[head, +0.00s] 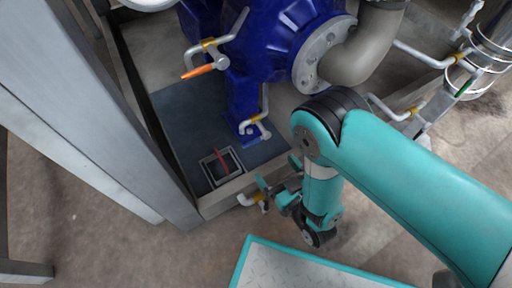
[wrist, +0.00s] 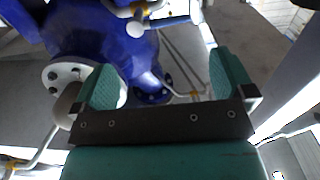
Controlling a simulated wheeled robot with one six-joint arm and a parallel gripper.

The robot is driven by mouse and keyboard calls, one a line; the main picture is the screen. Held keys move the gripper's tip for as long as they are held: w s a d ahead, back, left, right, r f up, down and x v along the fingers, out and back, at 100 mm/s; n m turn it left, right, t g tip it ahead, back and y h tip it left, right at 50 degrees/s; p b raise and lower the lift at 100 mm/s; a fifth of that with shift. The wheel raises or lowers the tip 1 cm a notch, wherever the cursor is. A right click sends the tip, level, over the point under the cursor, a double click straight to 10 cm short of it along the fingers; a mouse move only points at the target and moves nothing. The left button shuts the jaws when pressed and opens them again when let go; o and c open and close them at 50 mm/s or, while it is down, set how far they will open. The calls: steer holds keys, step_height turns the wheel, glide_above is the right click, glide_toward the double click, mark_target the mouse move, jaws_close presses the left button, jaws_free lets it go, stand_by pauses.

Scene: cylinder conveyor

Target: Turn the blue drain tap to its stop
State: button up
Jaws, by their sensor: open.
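The blue drain tap (head: 248,127) sits low at the foot of the blue pump in the head view, on a bent white pipe with a yellow collar. My gripper (head: 273,190) is at the front edge of the pump's plinth, below and right of that tap in the picture, and apart from it. In the wrist view my gripper (wrist: 167,82) is open, with nothing between its two teal fingers. A white pipe with a yellow collar (wrist: 190,93) shows beyond the fingers; I cannot tell its handle's colour there.
The blue pump (head: 268,35) has a grey elbow pipe (head: 357,52). An orange-handled tap (head: 200,70) is at upper left. A square drain (head: 211,172) with a red strip is in the plinth. A grey post (head: 110,110) stands left.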

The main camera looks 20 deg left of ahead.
mark_target(256, 139)
steer(key=b+x, duration=0.4)
steer(key=x, duration=0.7)
steer(key=shift+r+b, duration=0.1)
steer(key=shift+b, duration=0.2)
steer(key=c, duration=1)
steer(key=shift+o, duration=0.2)
